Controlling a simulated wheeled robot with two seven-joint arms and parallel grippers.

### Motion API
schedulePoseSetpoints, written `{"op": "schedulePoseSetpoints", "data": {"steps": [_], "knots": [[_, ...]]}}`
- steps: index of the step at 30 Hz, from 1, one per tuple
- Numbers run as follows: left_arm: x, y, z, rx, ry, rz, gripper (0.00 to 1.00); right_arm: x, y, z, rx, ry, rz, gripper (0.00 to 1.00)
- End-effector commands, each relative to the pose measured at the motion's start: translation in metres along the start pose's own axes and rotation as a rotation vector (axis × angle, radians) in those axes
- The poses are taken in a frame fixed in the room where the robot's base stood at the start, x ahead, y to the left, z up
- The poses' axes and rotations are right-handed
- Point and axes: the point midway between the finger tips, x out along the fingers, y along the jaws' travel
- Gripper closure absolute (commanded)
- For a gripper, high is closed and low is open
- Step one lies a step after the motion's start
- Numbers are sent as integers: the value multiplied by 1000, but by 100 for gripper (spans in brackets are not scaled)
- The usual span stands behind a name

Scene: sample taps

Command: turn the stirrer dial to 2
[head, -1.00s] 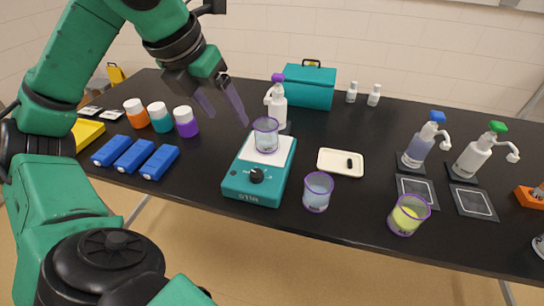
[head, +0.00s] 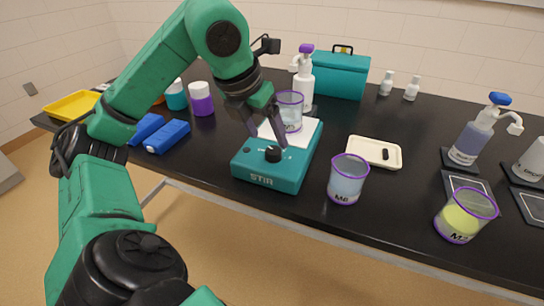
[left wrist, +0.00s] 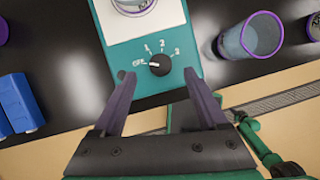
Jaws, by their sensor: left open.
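The teal stirrer (head: 262,180) stands near the table's front edge, with a white top plate and a beaker (head: 290,112) on it. Its black dial (head: 273,154) is on the front part; in the left wrist view the dial (left wrist: 160,65) has its white mark pointing left at OFF, with 1, 2 and 3 around it. My left gripper (head: 268,138) is open above the dial. In the left wrist view its purple fingers (left wrist: 158,74) lie on either side of the dial, apart from it. My right gripper is not in view.
A purple-rimmed beaker (head: 346,180) stands just right of the stirrer, and a white tray (head: 362,158) lies behind it. A white pump bottle (head: 305,85) stands behind the stirrer. Blue blocks (head: 168,137) lie to the left. A beaker with yellow liquid (head: 464,215) is at the right front.

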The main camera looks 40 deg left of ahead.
Motion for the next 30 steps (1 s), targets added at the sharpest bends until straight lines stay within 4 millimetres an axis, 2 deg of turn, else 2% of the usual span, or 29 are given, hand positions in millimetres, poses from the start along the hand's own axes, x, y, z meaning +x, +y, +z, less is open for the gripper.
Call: {"op": "schedulePoseSetpoints", "data": {"steps": [1, 6, 16, 22, 30], "knots": [[18, 0, -3, 0, 4, -1, 24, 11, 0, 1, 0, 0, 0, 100], [45, 0, -1, 1, 1, 0, 24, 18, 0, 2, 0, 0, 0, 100], [50, 0, 1, 0, -1, 0, 24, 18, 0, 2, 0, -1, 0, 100], [50, 0, 0, 0, -1, 0, 100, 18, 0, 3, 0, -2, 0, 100], [50, 0, 0, 12, 0, -6, 100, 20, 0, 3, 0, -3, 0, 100]]}}
